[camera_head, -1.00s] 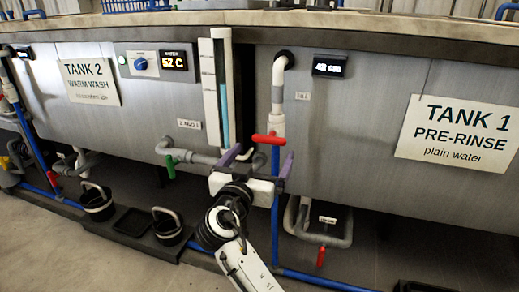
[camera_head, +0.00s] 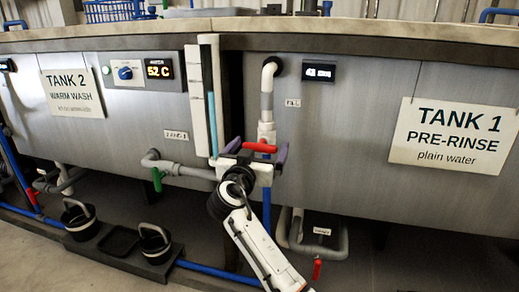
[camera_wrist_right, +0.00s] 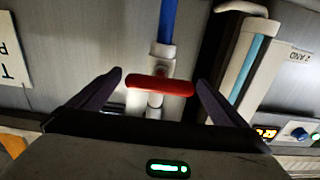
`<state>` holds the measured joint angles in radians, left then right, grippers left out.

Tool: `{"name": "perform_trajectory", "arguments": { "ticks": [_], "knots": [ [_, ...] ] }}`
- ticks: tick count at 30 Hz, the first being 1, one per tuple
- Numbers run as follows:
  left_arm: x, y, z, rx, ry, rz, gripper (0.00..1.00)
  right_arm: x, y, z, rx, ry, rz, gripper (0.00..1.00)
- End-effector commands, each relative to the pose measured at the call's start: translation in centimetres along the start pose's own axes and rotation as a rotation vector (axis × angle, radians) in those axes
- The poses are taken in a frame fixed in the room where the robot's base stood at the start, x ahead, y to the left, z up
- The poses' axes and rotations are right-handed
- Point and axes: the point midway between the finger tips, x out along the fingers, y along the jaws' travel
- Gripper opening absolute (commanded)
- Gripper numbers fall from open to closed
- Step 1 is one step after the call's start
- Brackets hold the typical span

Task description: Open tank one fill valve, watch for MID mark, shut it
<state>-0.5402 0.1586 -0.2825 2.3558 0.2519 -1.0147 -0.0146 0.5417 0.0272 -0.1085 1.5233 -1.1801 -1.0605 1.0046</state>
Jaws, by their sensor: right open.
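The red handle (camera_head: 260,147) of the tank one fill valve lies crosswise on the white-and-blue pipe below the "FILL" label. In the right wrist view the red handle (camera_wrist_right: 160,87) lies crosswise between the fingertips. My right gripper (camera_head: 257,153) is open, with one purple-grey finger on each side of the handle and a gap at each end. A tall white sight gauge (camera_head: 202,95) with a blue column stands left of the pipe; I cannot read a MID mark on it. The "TANK 1 PRE-RINSE" sign (camera_head: 453,136) hangs on the tank front. My left gripper is not in view.
A green-handled valve (camera_head: 157,179) sits at left under tank 2. A red-handled drain valve (camera_head: 317,269) hangs low below tank 1. A small display (camera_head: 319,72) is lit, its text blurred.

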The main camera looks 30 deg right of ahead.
Motion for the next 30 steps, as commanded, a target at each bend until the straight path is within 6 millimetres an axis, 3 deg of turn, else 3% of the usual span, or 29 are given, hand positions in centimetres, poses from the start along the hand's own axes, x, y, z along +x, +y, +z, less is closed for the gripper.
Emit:
{"name": "perform_trajectory", "arguments": {
  "ticks": [6, 14, 23, 30],
  "knots": [
    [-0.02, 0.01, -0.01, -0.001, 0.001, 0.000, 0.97, 0.03, 0.01, 0.01, 0.000, 0.000, 0.000, 0.97],
    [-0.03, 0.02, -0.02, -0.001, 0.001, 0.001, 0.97, 0.00, 0.00, 0.03, -0.001, 0.000, 0.000, 0.56],
    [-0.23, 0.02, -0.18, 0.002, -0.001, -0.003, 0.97, -0.03, -0.01, -0.03, -0.040, -0.001, 0.001, 0.56],
    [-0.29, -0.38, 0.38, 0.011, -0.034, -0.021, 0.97, -0.05, -0.01, -0.10, -0.181, -0.002, 0.001, 0.56]
  ]
}}
